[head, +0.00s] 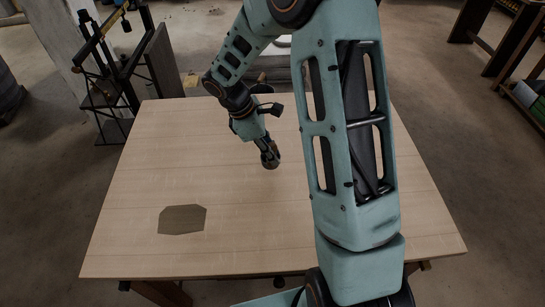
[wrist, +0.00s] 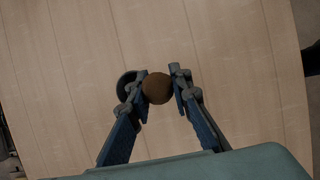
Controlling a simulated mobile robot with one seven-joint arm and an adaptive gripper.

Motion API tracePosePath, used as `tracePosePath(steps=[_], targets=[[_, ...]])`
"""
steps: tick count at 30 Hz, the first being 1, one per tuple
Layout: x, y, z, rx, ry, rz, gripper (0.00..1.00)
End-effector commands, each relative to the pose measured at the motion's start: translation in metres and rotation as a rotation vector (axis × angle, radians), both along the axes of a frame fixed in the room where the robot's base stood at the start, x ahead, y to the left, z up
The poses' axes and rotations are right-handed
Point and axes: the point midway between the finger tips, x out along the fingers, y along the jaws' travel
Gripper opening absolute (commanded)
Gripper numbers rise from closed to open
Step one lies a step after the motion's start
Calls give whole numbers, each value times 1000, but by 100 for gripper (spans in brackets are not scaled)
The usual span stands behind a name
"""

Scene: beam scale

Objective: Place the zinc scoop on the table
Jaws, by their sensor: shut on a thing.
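My gripper (head: 266,148) hangs over the middle of the wooden table (head: 140,190), pointing down. In the wrist view my gripper (wrist: 159,86) is shut around a round brown end, which looks like the handle of the zinc scoop (wrist: 157,88). A dark grey curved part shows beside and behind the left finger; it seems to belong to the same thing. In the head view the held scoop (head: 271,160) is a small dark brown shape at the fingertips, mostly hidden. I cannot tell whether it touches the table.
A flat brown angular patch (head: 182,219) lies at the table's front left. A black and yellow beam scale (head: 108,75) stands behind the table's left corner. The tabletop around my gripper is clear. My arm covers part of its right side.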

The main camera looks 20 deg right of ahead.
Motion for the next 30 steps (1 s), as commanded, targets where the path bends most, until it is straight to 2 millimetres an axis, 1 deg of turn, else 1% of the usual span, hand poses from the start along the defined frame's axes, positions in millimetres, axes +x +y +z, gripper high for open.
tracePosePath(steps=[1,4,12,15,16,20,21,30], targets=[[0,-1,-10,-1,3,0,0],[0,-1,-23,-1,2,-1,0],[1,-2,-25,-1,-1,-1,0],[1,-1,-29,-1,0,-1,0],[1,-2,-29,-1,0,-1,20],[1,-2,-28,-1,0,-1,34],[1,-2,-28,-1,0,-1,36],[1,-2,-25,-1,-1,-2,36]])
